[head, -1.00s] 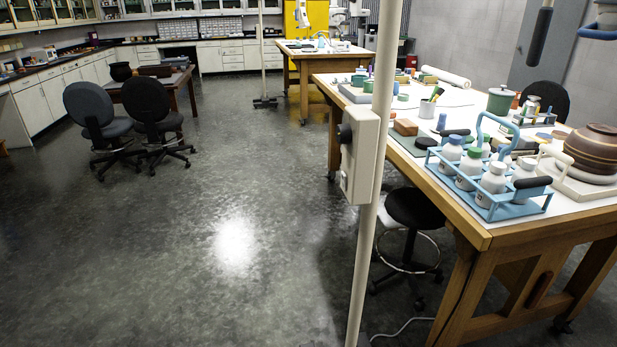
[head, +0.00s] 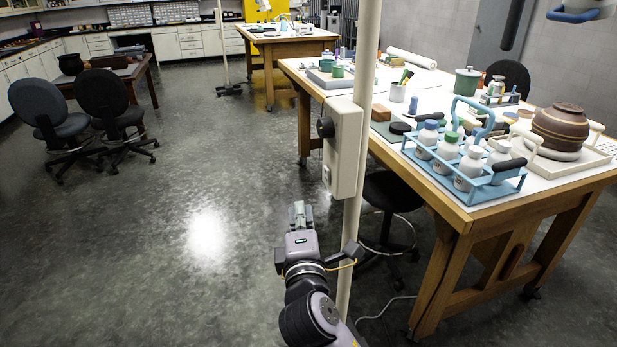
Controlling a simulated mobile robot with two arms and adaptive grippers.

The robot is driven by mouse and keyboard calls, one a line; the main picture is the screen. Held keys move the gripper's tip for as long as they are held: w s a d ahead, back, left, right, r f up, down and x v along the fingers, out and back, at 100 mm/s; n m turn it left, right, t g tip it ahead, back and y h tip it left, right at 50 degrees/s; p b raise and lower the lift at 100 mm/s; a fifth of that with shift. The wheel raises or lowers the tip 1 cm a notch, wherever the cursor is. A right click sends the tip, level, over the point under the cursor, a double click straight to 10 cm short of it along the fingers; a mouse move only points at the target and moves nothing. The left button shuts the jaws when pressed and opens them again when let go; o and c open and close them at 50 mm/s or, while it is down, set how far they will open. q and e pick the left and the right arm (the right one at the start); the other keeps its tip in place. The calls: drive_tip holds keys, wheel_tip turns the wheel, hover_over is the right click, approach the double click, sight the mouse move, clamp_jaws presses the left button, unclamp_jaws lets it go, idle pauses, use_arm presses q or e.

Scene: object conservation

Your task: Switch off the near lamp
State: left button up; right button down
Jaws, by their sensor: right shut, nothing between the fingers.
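The near lamp's pale pole (head: 354,225) stands upright in front of the workbench, running out of the top of the head view. A cream control box (head: 346,150) is fixed to it, with a black round knob (head: 325,127) on its left side and a small switch-like part (head: 327,176) lower down. The lamp's head cannot be made out for sure. My right gripper (head: 300,212) is shut and empty, pointing up and away, below and slightly left of the box, apart from it. My left gripper is not in view.
The wooden workbench (head: 465,215) at right carries a blue bottle carrier (head: 478,190), a striped pot (head: 560,128) and other items. A black stool (head: 390,192) stands behind the pole. A cable (head: 385,308) lies on the floor. Open floor lies to the left.

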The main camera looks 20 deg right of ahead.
sight(327, 175)
drive_tip(key=shift+w, duration=0.1)
drive_tip(key=w+d+p, duration=0.3)
drive_tip(key=w+d, duration=0.3)
drive_tip(key=w, duration=0.3)
drive_tip(key=shift+w+r, duration=0.3)
drive_tip(key=shift+w, duration=0.05)
drive_tip(key=shift+d+r+m+p, duration=0.25)
drive_tip(key=shift+d+m+p, duration=0.3)
drive_tip(key=shift+p, duration=0.25)
